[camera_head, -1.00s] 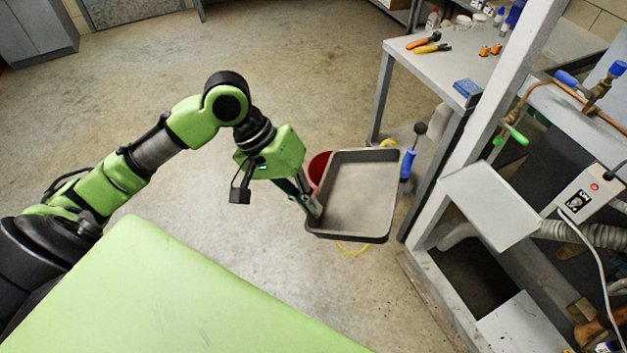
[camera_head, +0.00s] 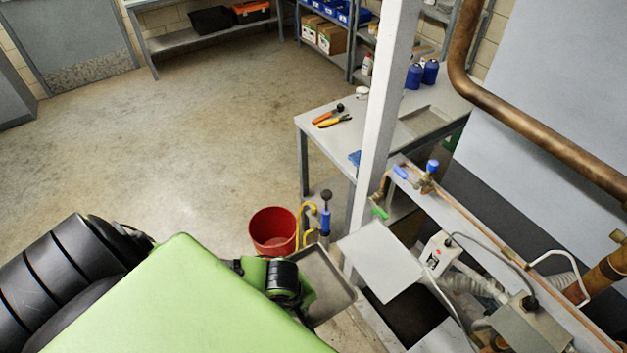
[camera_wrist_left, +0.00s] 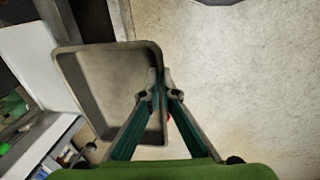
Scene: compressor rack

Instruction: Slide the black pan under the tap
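The black pan (camera_head: 322,276) is a shallow rectangular tray with a dark rim and greyish inside. In the head view it is at lower centre, beside the rack's pale frame, partly hidden by my green body and arm. In the left wrist view the pan (camera_wrist_left: 110,82) fills the left half. My left gripper (camera_wrist_left: 158,82) is shut on its right wall, with the fingers on either side. The gripper's fingers are hidden in the head view. A tap with a green handle (camera_head: 380,212) is on the copper pipe at the rack, beyond the pan. My right gripper is not in view.
A white post (camera_head: 382,110) and a light panel (camera_head: 381,261) stand close to the pan's right. A red bucket (camera_head: 273,231) is on the floor behind it. The floor at left is clear.

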